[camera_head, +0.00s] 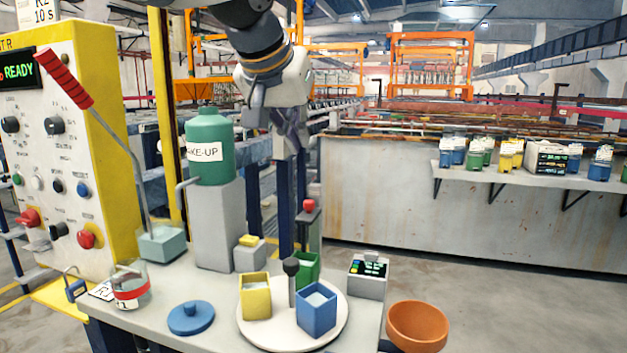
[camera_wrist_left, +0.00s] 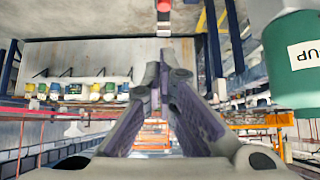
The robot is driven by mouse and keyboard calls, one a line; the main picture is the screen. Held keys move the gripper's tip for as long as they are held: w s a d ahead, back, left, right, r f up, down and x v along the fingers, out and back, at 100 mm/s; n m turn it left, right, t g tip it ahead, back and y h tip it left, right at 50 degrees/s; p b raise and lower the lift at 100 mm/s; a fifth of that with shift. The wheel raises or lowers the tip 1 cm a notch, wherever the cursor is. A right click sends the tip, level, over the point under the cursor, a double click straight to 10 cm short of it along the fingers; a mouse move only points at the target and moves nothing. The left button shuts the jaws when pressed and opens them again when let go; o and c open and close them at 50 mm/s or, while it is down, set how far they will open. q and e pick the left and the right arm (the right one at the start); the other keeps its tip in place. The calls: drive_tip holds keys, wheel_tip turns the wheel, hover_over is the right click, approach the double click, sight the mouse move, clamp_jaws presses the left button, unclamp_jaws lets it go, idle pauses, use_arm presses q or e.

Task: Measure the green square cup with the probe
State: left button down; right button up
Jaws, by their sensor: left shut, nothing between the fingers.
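The green square cup (camera_head: 309,276) stands on a white round turntable (camera_head: 262,339), at its back, partly hidden by a dark-knobbed post (camera_head: 291,275). A yellow square cup (camera_head: 256,298) and a blue square cup (camera_head: 317,312) stand on the same turntable. A red-topped dark rod (camera_head: 308,222), perhaps the probe, stands upright behind the green cup. A red top also shows at the upper edge of the left wrist view (camera_wrist_left: 164,6). My left gripper (camera_head: 291,150) is shut and empty, above and behind the cups, right of the green bottle. My right gripper is not in view.
The green MAKE-UP bottle (camera_head: 209,148) stands on a grey block (camera_head: 218,225) close to my left gripper. A small display box (camera_head: 368,276), an orange bowl (camera_head: 417,325), a blue lid (camera_head: 191,317) and a glass beaker (camera_head: 130,285) are around the turntable.

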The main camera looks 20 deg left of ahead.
use_arm(q)
hover_over(309, 224)
drive_tip(key=w, duration=0.2)
wheel_tip(309, 224, down, 6)
drive_tip(key=f, duration=0.2)
drive_tip(key=shift+w+a+f, duration=0.25)
drive_tip(key=shift+w+f, duration=0.1)
drive_tip(key=shift+f, duration=0.5)
